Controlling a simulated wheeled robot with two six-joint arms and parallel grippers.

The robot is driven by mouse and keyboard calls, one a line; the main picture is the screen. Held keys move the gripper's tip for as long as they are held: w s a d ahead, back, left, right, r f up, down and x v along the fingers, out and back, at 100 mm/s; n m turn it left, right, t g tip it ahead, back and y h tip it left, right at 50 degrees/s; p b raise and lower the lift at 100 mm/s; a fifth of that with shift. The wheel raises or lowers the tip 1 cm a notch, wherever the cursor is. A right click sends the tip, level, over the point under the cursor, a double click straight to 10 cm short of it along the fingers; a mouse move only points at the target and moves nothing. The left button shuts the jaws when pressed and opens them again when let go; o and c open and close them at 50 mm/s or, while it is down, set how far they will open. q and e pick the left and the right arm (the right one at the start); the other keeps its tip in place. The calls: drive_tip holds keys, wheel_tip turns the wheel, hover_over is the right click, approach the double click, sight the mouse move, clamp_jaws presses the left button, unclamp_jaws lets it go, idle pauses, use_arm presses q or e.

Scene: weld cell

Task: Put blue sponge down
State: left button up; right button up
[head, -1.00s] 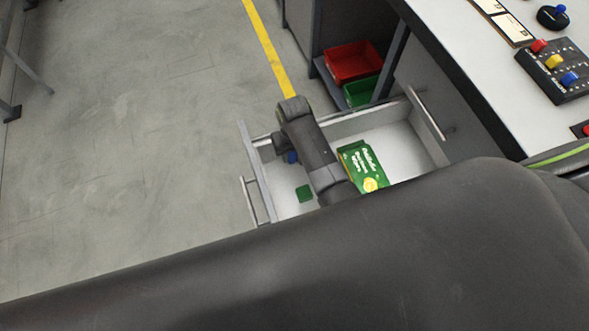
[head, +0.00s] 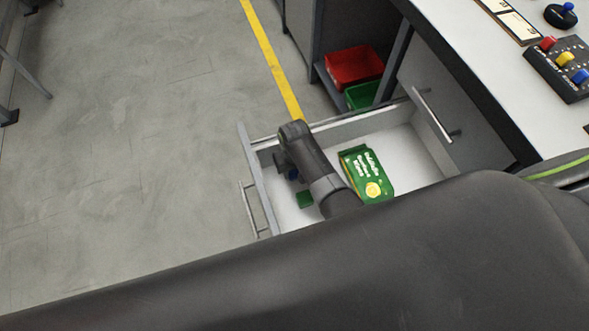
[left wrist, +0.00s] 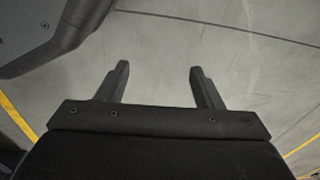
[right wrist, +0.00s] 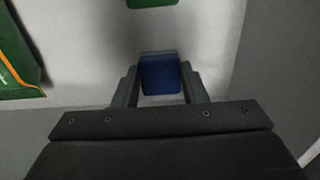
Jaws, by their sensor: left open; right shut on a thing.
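The blue sponge (right wrist: 161,75) is between the fingers of my right gripper (right wrist: 160,88), which is shut on it. In the head view my right gripper (head: 289,172) is inside the open drawer (head: 412,160), and a bit of the blue sponge (head: 293,175) shows beside it. Whether the sponge touches the drawer floor I cannot tell. A green sponge-like block (head: 305,199) lies on the drawer floor close by; it also shows at the top of the right wrist view (right wrist: 150,2). My left gripper (left wrist: 158,85) is open and empty above the bare floor.
A green packet of wipes (head: 366,174) lies in the drawer to the right of my right arm. A red bin (head: 354,66) and a green bin (head: 362,94) stand behind the drawer. The worktop with a button box (head: 563,66) is at upper right.

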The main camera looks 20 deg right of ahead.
sight(294, 172)
drive_tip(key=o, duration=0.6)
drive_tip(key=shift+f, duration=0.15)
drive_tip(key=o, duration=0.4)
use_arm(q)
drive_tip(key=shift+r, duration=0.1)
use_arm(e)
drive_tip(key=shift+o, duration=0.2)
drive_tip(key=shift+r, duration=0.4)
wheel_tip(294, 172, up, 6)
drive_tip(key=shift+f+p, duration=0.15)
drive_tip(key=shift+p, duration=1.05)
use_arm(q)
drive_tip(key=s+a+f+p, duration=0.1)
drive_tip(key=s+f, duration=0.2)
drive_tip(key=s, duration=0.2)
drive_tip(key=shift+s+a+f+p, duration=0.15)
drive_tip(key=shift+s+a+p, duration=0.1)
drive_tip(key=shift+a+p, duration=0.1)
use_arm(e)
wheel_tip(294, 172, up, 6)
drive_tip(key=shift+f, duration=0.1)
